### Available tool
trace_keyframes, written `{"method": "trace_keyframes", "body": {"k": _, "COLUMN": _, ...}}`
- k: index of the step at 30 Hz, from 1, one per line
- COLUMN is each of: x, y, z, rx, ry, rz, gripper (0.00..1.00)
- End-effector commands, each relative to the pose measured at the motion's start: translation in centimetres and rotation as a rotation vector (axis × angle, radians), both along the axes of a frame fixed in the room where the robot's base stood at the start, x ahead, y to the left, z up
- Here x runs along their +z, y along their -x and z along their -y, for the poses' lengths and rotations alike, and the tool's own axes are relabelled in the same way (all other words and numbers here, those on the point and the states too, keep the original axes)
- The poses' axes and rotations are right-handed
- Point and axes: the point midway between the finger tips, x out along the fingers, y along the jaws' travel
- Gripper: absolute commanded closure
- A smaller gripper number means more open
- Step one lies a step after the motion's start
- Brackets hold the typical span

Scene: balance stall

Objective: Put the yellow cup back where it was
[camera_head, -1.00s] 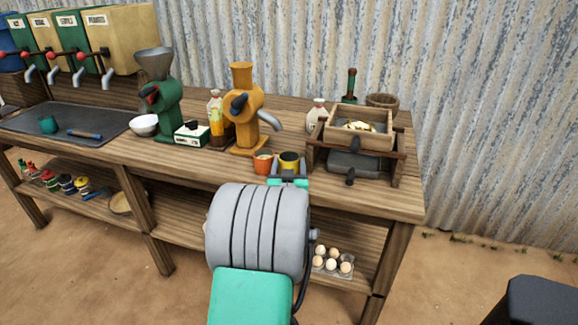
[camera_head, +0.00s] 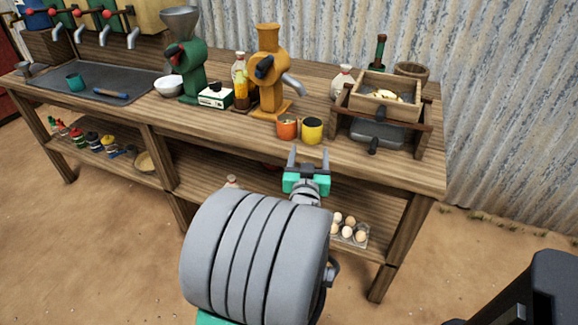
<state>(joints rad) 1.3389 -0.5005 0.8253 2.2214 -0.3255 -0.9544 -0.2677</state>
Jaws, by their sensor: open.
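The yellow cup (camera_head: 312,131) stands upright on the wooden table (camera_head: 250,142) near its front edge. An orange cup (camera_head: 287,127) stands close on its left; I cannot tell whether they touch. My gripper (camera_head: 308,157) is open and empty, in front of the table edge and just short of the yellow cup. Its two grey fingers point toward the table and do not hold anything. The contents of the yellow cup look dark; I cannot tell what they are.
An orange grinder (camera_head: 268,75) stands behind the cups. A wooden box on a stand (camera_head: 386,103) is to their right. A green grinder (camera_head: 187,65), white bowl (camera_head: 168,85) and small scale (camera_head: 214,96) stand left. Eggs (camera_head: 348,230) lie on the lower shelf.

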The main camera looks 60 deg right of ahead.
Motion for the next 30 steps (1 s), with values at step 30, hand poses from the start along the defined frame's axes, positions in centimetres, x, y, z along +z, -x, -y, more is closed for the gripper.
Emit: {"method": "trace_keyframes", "body": {"k": 30, "x": -7.0, "y": -9.9, "z": -45.5, "rx": 0.956, "ry": -0.779, "rz": -1.2, "gripper": 0.34}}
